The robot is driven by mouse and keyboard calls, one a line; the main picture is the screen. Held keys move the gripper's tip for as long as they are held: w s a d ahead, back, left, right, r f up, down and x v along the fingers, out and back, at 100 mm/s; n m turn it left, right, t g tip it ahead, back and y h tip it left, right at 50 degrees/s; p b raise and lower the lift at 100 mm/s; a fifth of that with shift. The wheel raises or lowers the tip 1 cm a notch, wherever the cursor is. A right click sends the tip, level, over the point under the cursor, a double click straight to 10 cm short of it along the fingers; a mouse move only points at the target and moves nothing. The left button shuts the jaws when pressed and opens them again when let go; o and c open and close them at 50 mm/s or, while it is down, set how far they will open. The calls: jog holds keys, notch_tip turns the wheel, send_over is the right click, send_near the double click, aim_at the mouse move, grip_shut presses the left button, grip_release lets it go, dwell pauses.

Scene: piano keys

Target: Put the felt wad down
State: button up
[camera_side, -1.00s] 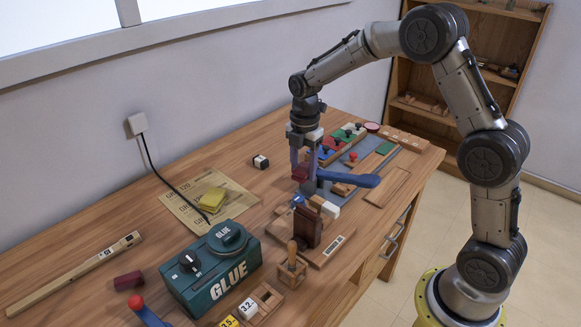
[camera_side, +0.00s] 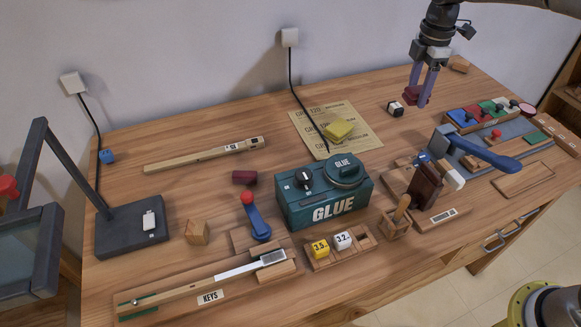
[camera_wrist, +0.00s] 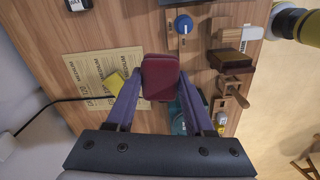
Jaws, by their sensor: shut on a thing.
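My gripper (camera_side: 418,92) is shut on a dark red felt wad (camera_side: 414,96), held between the two purple fingertips. In the side view it hangs at the back right, just behind the small black-and-white cube (camera_side: 395,108). Its height over the table is hard to tell. In the wrist view the wad (camera_wrist: 160,78) fills the middle, between the fingers, and hides what lies beneath. A second dark red block (camera_side: 244,177) lies on the bench left of the green glue box (camera_side: 325,200).
Sandpaper sheets (camera_side: 360,143) with a yellow pad (camera_side: 338,130) lie behind the glue box. A blue-handled tool (camera_side: 487,153) and a brown upright block (camera_side: 425,187) stand at the right. Bare bench (camera_side: 215,118) shows at the back left.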

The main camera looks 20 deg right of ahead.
jog(key=w+a+f, duration=0.2)
jog(key=w+a, duration=0.1)
jog(key=a, duration=0.5)
jog(key=w+a+f+n, duration=0.1)
jog(key=w+a, duration=0.2)
jog(key=a, duration=0.4)
jog(key=w+a+f, duration=0.2)
jog(key=w+a, duration=0.1)
jog(key=a, duration=0.5)
jog(key=shift+n, duration=0.7)
jog(key=a+f, duration=0.2)
jog(key=s+a+f, duration=0.1)
jog(key=f, duration=0.2)
jog(key=s+a+f, duration=0.1)
jog(key=a+f, duration=0.1)
jog(key=f, duration=0.1)
jog(key=shift+a, duration=0.3)
jog(key=shift+f, duration=2.85)
jog(key=shift+f, duration=0.15)
jog(key=o, duration=1.3)
